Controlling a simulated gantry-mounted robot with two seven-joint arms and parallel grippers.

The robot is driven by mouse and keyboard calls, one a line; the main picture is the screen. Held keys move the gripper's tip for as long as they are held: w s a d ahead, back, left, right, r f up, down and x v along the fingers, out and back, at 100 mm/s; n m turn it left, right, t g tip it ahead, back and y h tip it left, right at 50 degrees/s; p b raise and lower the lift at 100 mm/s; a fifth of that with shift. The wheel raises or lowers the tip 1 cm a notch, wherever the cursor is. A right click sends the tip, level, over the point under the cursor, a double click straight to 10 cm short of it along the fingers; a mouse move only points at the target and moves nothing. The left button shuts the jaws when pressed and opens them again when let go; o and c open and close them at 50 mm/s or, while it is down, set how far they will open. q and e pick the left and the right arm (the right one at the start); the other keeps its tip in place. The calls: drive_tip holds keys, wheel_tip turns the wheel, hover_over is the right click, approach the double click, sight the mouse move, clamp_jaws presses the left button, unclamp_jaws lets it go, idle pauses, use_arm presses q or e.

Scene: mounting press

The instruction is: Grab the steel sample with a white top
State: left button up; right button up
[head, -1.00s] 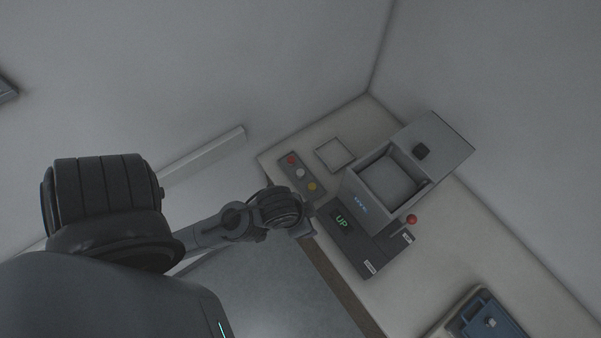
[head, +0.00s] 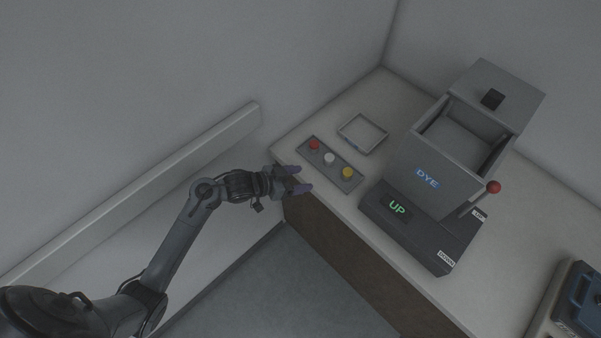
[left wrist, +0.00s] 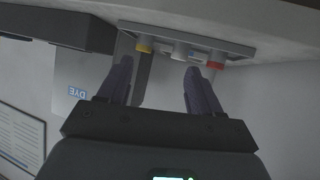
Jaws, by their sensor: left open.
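The steel sample with a white top (head: 329,159) sits in the middle of a grey holder (head: 352,184), between a red-topped sample (head: 314,144) and a yellow-topped sample (head: 347,173). In the left wrist view the white-topped sample (left wrist: 181,50) shows ahead, just beyond the fingers and roughly between them. My left gripper (head: 305,179) is open and empty, just left of the holder at the table's edge. It also shows in the left wrist view (left wrist: 160,82). My right gripper is not in view.
The grey press (head: 430,170) marked DYE stands right of the holder, with a red-knobbed lever (head: 493,187) and a display reading UP. A shallow square tray (head: 362,134) lies behind the holder. A blue-topped case (head: 580,300) stands at the lower right.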

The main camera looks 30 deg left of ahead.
sight(327, 158)
use_arm(q)
drive_tip(key=shift+t, duration=0.6)
drive_tip(key=w+b, duration=0.1)
drive_tip(key=w+a+b, duration=0.1)
drive_tip(key=w, duration=0.1)
drive_tip(key=w+b, duration=0.2)
drive_tip(key=shift+a, duration=0.35)
drive_tip(key=shift+w+d+f, duration=0.1)
drive_tip(key=shift+w+d, duration=0.05)
drive_tip(key=shift+w, duration=0.25)
drive_tip(key=b+x, duration=0.1)
drive_tip(key=x, duration=0.3)
drive_tip(key=shift+w+d, duration=0.15)
drive_tip(key=shift+w, duration=0.1)
drive_tip(key=shift+w+d+f, duration=0.2)
drive_tip(key=shift+w, duration=0.1)
drive_tip(key=shift+b+x, duration=0.6)
drive_tip(key=shift+x, duration=1.6)
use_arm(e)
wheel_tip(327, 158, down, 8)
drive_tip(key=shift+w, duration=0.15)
use_arm(q)
clamp_jaws()
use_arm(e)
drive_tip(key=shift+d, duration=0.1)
